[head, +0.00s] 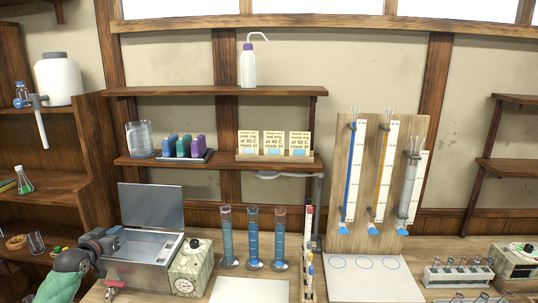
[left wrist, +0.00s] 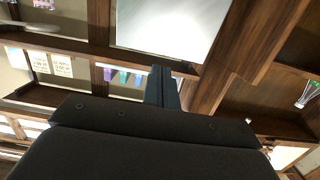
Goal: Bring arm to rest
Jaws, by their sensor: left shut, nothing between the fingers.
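My left gripper (head: 112,240) is at the lower left of the head view, in front of the open metal bath's left side. In the left wrist view its two dark fingers (left wrist: 164,88) are together, with nothing between them. I cannot tell whether the gripper touches the bath. My right gripper is not in view.
The metal bath (head: 150,248) has its lid raised, with a control box (head: 190,268) beside it. Several blue-filled cylinders (head: 252,240) stand to its right. A burette board (head: 375,180) stands further right. A wooden shelf unit (head: 60,150) is at the left.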

